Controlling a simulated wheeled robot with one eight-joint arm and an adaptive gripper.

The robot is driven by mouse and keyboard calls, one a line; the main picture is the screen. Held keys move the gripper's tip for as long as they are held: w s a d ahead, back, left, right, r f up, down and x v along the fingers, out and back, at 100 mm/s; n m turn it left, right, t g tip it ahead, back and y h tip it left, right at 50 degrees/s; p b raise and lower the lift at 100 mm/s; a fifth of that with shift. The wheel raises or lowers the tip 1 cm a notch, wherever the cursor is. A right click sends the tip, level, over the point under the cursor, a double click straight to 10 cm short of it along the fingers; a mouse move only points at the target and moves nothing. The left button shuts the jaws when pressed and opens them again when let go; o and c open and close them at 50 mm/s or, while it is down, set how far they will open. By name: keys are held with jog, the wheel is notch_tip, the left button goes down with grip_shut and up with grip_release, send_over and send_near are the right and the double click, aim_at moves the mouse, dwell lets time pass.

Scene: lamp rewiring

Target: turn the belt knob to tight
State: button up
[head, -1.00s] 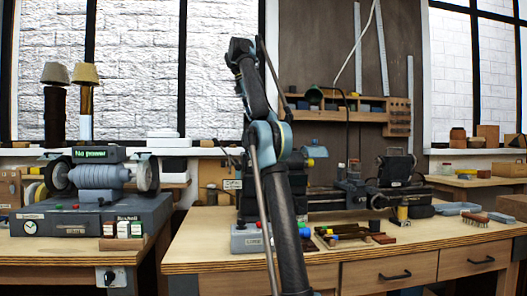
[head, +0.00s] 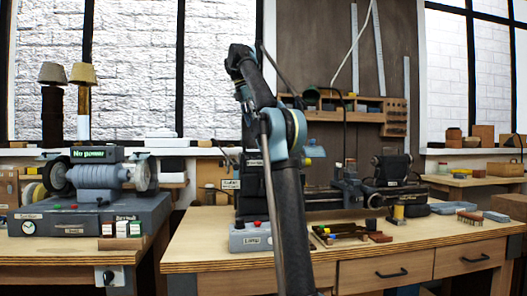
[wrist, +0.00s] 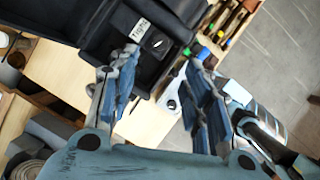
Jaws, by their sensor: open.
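In the wrist view, a dark machine housing (wrist: 105,30) carries a white label (wrist: 139,29) that appears to read "Tight". Beside the label is a small round black knob (wrist: 157,42) with a pale mark. My gripper (wrist: 163,66) has its two blue-grey fingers apart, with an empty gap between them. The knob lies just past the fingertips, roughly in line with the gap, and no contact shows. In the head view, my arm stands in front of the dark lathe (head: 388,172) and hides part of its left end. The knob and fingers cannot be made out there.
A grey box labelled "Lamp" (head: 250,238) with a red button sits at the bench front. Tools (head: 345,234) lie on the bench beside it. A grinder (head: 98,178) under a "No power" display stands on the left bench. The right bench top (head: 440,232) has free room.

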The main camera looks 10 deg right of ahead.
jog(key=x, duration=1.3)
jog(key=shift+d+f, duration=0.15)
grip_shut()
